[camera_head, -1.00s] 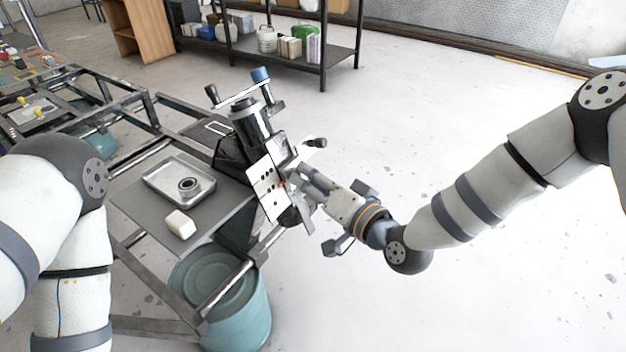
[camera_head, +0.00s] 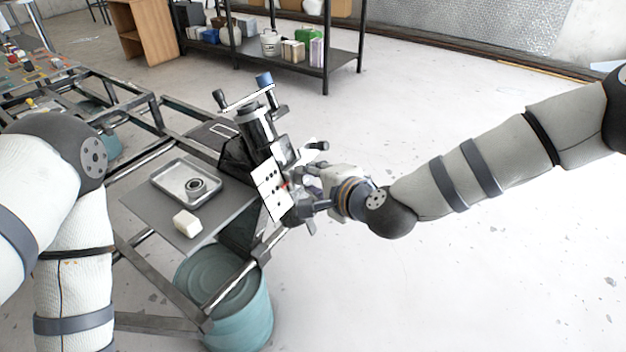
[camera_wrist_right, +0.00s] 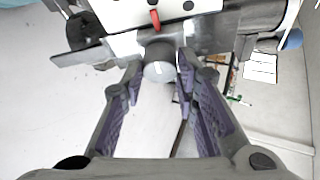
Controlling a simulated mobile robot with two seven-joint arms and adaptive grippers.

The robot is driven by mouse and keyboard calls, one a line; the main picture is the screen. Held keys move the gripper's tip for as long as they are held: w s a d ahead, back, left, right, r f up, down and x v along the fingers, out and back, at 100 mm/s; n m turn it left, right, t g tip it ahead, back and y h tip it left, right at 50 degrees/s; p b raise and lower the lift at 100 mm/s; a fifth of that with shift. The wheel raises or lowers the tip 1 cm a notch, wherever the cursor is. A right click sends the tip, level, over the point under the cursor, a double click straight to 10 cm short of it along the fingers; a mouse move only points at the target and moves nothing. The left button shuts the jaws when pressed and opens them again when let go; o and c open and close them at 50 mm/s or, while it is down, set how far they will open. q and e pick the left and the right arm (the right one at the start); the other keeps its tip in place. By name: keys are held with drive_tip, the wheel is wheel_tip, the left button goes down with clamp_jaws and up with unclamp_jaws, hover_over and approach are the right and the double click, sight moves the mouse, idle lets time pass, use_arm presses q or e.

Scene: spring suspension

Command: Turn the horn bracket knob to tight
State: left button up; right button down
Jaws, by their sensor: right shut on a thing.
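The horn bracket knob (camera_wrist_right: 159,70) is a round dark grey knob with a pale face and a light mark, in the right wrist view. It sits on a dark metal bar below a white plate (camera_wrist_right: 125,14). A red pointer (camera_wrist_right: 155,19) on the plate points down near it. My right gripper (camera_wrist_right: 160,66) has its fingertips on either side of the knob and is shut on it. In the head view my right gripper (camera_head: 306,197) is at the right side of the upright fixture (camera_head: 256,130), mostly hiding the knob. My left gripper is out of view.
A grey board holds a metal tray (camera_head: 163,181) with a ring part (camera_head: 196,187) and a white block (camera_head: 186,223). A teal drum (camera_head: 242,315) stands below the metal frame. A black shelf (camera_head: 290,62) stands behind. The floor at right is open.

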drive_tip(key=shift+r+m, duration=0.2)
drive_tip(key=shift+m, duration=0.3)
drive_tip(key=shift+g, duration=0.3)
drive_tip(key=c, duration=1.2)
unclamp_jaws()
drive_tip(key=shift+c, duration=0.2)
drive_tip(key=v, duration=1.2)
drive_tip(key=shift+a, duration=0.1)
